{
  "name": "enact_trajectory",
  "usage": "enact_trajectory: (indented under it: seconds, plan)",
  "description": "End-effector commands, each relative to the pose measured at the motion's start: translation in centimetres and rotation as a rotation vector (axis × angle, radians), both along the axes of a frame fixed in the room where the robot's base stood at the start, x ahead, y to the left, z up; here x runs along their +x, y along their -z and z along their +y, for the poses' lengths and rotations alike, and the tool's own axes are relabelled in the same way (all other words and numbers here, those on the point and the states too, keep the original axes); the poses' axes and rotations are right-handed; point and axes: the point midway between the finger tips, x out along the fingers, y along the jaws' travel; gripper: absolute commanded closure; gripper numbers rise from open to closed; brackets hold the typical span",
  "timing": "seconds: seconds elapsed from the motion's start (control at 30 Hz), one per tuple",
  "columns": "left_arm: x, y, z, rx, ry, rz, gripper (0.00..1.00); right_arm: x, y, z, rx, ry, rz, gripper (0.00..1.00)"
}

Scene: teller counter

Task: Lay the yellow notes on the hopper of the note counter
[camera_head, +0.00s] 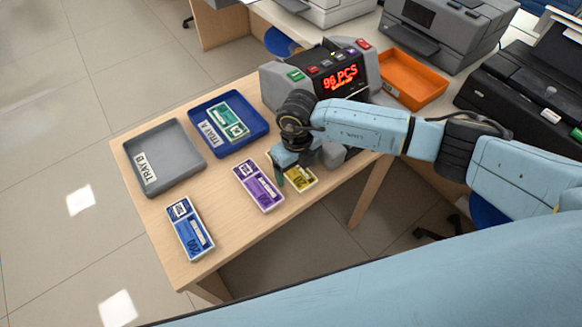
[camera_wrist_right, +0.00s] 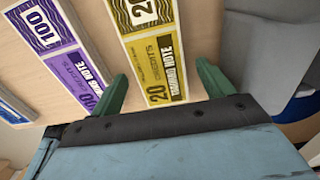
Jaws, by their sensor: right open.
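The yellow notes (camera_head: 301,180) lie on the wooden counter, partly hidden by my right gripper in the head view. They also show in the right wrist view (camera_wrist_right: 155,60), marked 20, between the two green fingers. My right gripper (camera_wrist_right: 165,85) is open, with one finger on each side of the yellow notes' near end. In the head view my right gripper (camera_head: 291,178) points down at the notes. The note counter (camera_head: 285,84) stands behind at the table's back, with a red display reading 96 PCS. My arm hides part of its front. My left gripper is not in view.
Purple notes (camera_head: 258,184) lie just left of the yellow ones, and blue notes (camera_head: 190,228) lie farther left. Grey tray B (camera_head: 186,140) is empty. Blue tray A (camera_head: 259,124) holds green notes (camera_head: 222,123). An orange tray (camera_head: 430,87) stands right of the counter machine.

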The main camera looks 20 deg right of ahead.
Motion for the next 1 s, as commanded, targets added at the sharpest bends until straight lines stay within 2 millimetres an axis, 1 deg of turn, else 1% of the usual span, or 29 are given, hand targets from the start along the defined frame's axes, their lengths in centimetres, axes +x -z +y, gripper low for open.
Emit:
enact_trajectory:
  seconds: [0.23, 0.27, 0.6, 0.67, 0.87, 0.97, 1.0]
  plan:
    - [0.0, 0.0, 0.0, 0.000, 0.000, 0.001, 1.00, 0.0, 0.2, 0.0, 0.002, 0.000, -0.002, 0.20]
    - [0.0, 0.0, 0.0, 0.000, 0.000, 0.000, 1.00, 0.0, 0.2, 0.0, 0.002, 0.000, -0.002, 0.21]
    - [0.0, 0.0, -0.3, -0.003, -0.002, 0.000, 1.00, 0.0, 0.2, 0.0, 0.001, 0.000, -0.002, 0.66]
    - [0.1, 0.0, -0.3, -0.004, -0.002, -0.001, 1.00, 0.1, 0.2, 0.0, 0.001, 0.000, -0.002, 0.72]
    - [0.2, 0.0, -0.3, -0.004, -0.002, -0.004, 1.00, 0.1, 0.0, 0.0, 0.001, 0.000, -0.003, 0.72]
    - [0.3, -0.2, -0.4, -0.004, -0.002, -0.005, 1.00, 0.1, -0.9, 0.0, 0.001, 0.000, -0.004, 0.72]
    - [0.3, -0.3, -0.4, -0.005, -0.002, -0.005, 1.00, 0.2, -1.5, 0.0, 0.002, 0.000, -0.006, 0.72]
